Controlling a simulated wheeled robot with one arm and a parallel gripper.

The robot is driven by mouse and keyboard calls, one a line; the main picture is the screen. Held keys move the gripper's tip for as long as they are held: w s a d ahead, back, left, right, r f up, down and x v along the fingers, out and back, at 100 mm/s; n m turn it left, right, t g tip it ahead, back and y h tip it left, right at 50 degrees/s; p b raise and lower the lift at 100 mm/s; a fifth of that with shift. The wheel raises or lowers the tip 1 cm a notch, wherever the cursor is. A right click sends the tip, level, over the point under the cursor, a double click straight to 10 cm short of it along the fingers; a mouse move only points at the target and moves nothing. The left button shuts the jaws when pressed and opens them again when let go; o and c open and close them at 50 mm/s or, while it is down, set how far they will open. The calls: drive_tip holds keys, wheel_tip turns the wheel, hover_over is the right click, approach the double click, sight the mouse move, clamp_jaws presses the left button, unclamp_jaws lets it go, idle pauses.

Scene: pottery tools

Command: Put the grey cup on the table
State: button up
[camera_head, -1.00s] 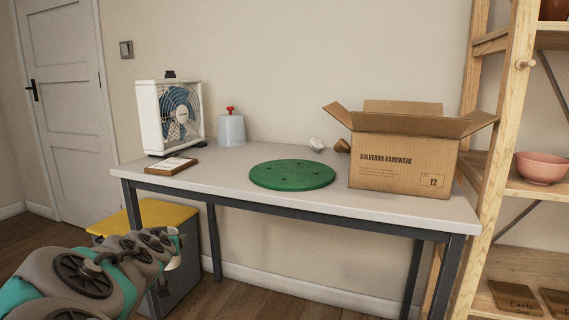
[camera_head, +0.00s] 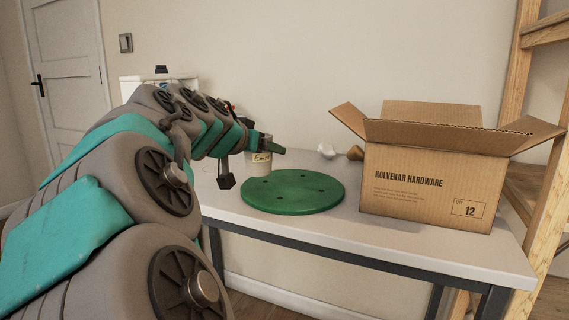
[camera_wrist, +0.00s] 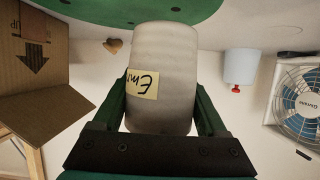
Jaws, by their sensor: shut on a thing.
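The grey cup (camera_wrist: 165,70) is a pale, ribbed cylinder with a yellow label that reads in part "Em". My gripper (camera_wrist: 163,110) is shut on it, with green fingers on either side of the cup. In the head view the cup (camera_head: 258,162) shows at the end of my arm, over the table's left part and close to the green disc. The table (camera_head: 400,240) has a pale top. I cannot tell whether the cup's base touches the tabletop.
A green round disc (camera_head: 293,191) lies mid-table. An open cardboard box (camera_head: 425,185) stands at the right. A fan (camera_wrist: 300,98) and a bluish container (camera_wrist: 240,68) show in the wrist view.

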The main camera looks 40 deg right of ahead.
drive_tip(key=w+d, duration=0.2)
drive_tip(key=w, duration=0.2)
drive_tip(key=w+d+f, duration=0.1)
drive_tip(key=w+d, duration=0.2)
drive_tip(key=w, duration=0.1)
drive_tip(key=w+d+p, duration=0.1)
drive_tip(key=w+d, duration=0.2)
drive_tip(key=w, duration=0.1)
drive_tip(key=shift+w+d+f, duration=0.15)
drive_tip(key=shift+w, duration=0.25)
drive_tip(key=shift+f, duration=1.8)
drive_tip(key=shift+f, duration=0.2)
drive_tip(key=o, duration=1.5)
drive_tip(key=shift+r, duration=0.1)
drive_tip(key=shift+r, duration=0.15)
drive_tip(key=v, duration=1.2)
drive_tip(key=shift+b, duration=0.35)
